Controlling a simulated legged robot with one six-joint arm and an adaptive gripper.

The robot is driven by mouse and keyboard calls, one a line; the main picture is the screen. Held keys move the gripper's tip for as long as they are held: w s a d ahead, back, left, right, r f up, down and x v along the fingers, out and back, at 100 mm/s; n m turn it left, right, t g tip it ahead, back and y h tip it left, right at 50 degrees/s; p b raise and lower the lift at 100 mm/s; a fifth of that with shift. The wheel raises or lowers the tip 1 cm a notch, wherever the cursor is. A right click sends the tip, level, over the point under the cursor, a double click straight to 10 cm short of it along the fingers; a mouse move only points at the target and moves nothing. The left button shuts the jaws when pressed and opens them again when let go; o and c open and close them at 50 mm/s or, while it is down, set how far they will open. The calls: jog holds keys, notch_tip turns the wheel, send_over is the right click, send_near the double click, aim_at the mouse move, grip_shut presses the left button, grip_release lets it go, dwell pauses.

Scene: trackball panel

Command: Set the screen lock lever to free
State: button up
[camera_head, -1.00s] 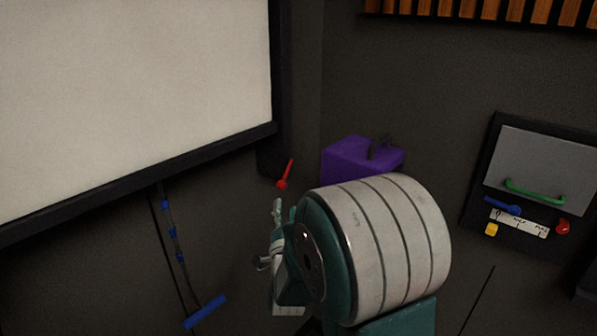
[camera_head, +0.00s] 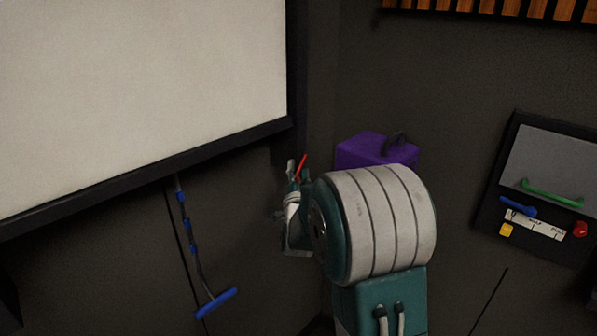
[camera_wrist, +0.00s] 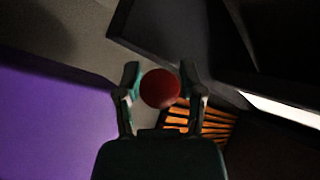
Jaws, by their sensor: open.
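The small red lever (camera_head: 302,166) is on the dark wall corner, just past the screen's lower right corner. In the head view only its tilted upper part shows; my gripper hides its lower end. In the wrist view its round red knob (camera_wrist: 160,89) sits between my two open fingers, with a gap visible on each side. My gripper (camera_head: 296,172) is at the lever in the head view. I cannot tell whether a finger touches it.
The large white screen (camera_head: 130,90) has a dark frame to the left. A blue pull handle (camera_head: 216,303) hangs below it. A purple box (camera_head: 365,152) stands behind my arm. A control panel (camera_head: 490,225) with a green handle (camera_head: 552,193) is at right.

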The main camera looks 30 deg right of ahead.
grip_shut()
jog(key=shift+f, duration=0.2)
jog(key=shift+d+f+n+t, duration=0.15)
jog(key=shift+f+n+t, duration=0.05)
jog(key=shift+n+t, duration=0.5)
grip_release()
jog(key=shift+f, duration=0.1)
jog(key=shift+w, duration=0.1)
jog(key=shift+r, duration=0.2)
